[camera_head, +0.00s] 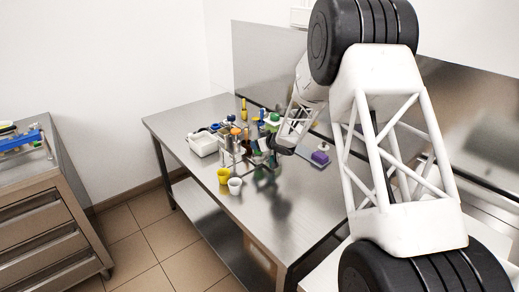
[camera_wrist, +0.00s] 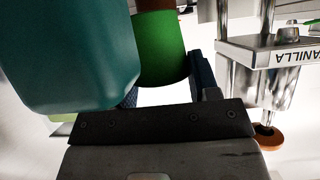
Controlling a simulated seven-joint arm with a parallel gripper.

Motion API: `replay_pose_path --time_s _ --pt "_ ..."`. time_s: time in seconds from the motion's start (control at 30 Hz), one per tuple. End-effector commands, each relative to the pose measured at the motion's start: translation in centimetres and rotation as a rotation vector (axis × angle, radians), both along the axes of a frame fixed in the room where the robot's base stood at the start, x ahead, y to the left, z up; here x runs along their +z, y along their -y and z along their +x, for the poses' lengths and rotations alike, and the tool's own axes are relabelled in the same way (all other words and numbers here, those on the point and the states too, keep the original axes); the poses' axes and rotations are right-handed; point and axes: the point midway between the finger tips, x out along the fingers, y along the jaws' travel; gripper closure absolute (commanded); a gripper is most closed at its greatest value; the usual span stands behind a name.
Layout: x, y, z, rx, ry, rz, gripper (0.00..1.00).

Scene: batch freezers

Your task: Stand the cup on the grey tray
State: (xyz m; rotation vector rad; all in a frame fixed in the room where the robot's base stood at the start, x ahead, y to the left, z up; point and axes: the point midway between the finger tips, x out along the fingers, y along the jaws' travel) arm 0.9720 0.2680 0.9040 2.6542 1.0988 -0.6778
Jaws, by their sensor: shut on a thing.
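My gripper (camera_wrist: 164,84) is shut on a green, rounded thing in the wrist view, which looks like a green cup (camera_wrist: 160,55) with brown at its upper end. The cup's far end is cut off by the frame edge. In the head view my gripper (camera_head: 282,148) is low over the steel table, at the right side of a cluster of items, and what it holds is hard to make out there. A yellow cup (camera_head: 223,176) and a white cup (camera_head: 235,186) stand near the table's front edge. I cannot pick out the grey tray for certain.
A large teal thing (camera_wrist: 70,50) is close beside the green cup. A metal holder labelled "ANILLA" (camera_wrist: 275,55) is at right. A white bin (camera_head: 203,146) stands left of the cluster, a purple-topped thing (camera_head: 320,156) right. The steel table (camera_head: 175,125) is bare at its left end.

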Motion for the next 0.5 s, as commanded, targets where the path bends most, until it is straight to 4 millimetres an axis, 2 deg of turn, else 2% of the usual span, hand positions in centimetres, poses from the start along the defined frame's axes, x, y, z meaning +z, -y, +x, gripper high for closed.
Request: replay_pose_path --time_s 0.07,0.13,0.3,0.5 --pt "-0.3 -0.2 0.7 0.0 -0.001 0.001 0.68" --pt "-1.5 -0.2 0.5 0.0 -0.003 0.0 0.68" --pt "-2.9 -0.2 0.6 0.0 0.0 0.002 0.68" --pt "-3.1 -0.2 0.6 0.0 0.001 0.001 0.68"
